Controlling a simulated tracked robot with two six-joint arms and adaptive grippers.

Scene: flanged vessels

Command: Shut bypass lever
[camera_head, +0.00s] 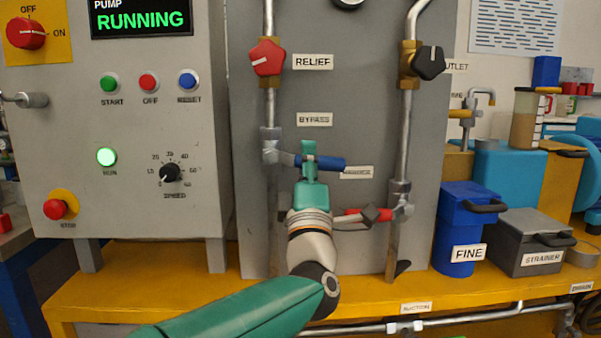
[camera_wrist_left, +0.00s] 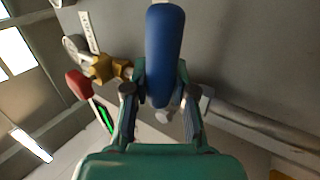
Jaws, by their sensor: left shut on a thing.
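The blue bypass lever (camera_head: 331,164) sits below the BYPASS label (camera_head: 314,119) on the grey panel. It points right, roughly level, from the valve on the left vertical pipe. My left gripper (camera_head: 309,158) reaches up from below and is shut on the lever; its fingers hide part of the handle. In the left wrist view the blue lever (camera_wrist_left: 165,50) runs between the fingers of my left gripper (camera_wrist_left: 160,92), with a finger on each side. My right gripper is out of both views.
A red lever (camera_head: 352,217) lies just below, beside my left wrist. A red relief knob (camera_head: 267,58) and a black outlet knob (camera_head: 428,62) are higher up. The control box (camera_head: 130,215) stands left; a blue FINE bin (camera_head: 466,228) stands right on the yellow bench.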

